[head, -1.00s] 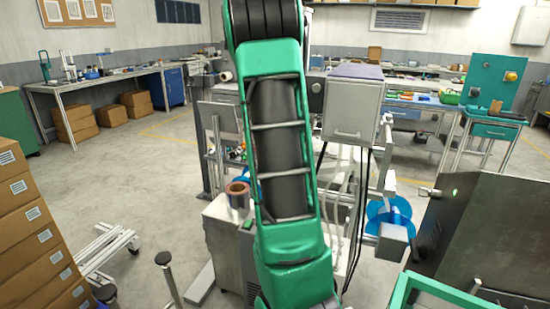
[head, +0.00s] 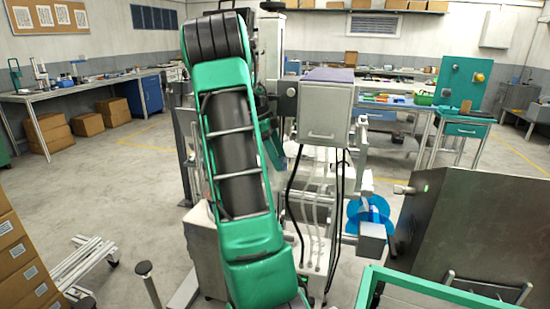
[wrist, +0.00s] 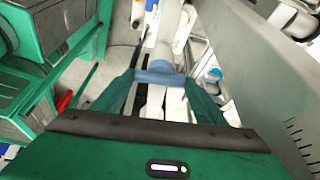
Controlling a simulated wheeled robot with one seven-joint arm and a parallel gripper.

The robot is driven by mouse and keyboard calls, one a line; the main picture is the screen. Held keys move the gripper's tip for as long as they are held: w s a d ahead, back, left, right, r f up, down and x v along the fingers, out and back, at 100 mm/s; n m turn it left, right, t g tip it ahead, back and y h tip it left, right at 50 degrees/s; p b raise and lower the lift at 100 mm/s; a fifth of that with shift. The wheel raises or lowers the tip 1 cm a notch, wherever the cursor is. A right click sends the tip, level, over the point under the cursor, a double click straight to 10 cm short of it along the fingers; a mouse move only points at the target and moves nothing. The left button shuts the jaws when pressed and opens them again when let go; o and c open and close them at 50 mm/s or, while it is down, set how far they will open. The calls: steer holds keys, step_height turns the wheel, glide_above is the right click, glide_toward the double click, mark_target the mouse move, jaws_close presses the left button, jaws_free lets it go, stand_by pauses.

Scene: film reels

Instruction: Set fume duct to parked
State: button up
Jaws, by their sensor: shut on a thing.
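In the wrist view, my gripper (wrist: 163,82) has its two green fingers closed on the sides of a grey-blue bar-like piece (wrist: 160,77). I cannot tell whether this piece belongs to the fume duct, and no duct shows clearly as a whole. Pale machine parts lie beyond the bar. In the head view, my green arm covers the centre-left, and my gripper is mostly hidden behind it, near the upper part of the machine (head: 315,205).
A grey box (head: 325,112) is mounted on the machine, with dark cables hanging below. A blue disc (head: 370,212) sits at its right. A dark metal cabinet (head: 470,235) and a green frame (head: 425,285) stand at the right front. Stacked cartons (head: 20,260) are at left.

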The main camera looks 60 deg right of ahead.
steer(key=shift+w+r, duration=0.15)
steer(key=shift+w, duration=0.25)
steer(key=o, duration=1.3)
steer(key=shift+o, duration=1.1)
steer(key=shift+s, duration=0.15)
steer(key=shift+w+r, duration=0.25)
steer(key=shift+r, duration=0.2)
steer(key=w+a+r, duration=0.1)
steer(key=w+a, duration=0.3)
steer(key=w, duration=0.8)
steer(key=shift+r, duration=0.35)
steer(key=shift+w, duration=0.1)
steer(key=shift+c, duration=0.3)
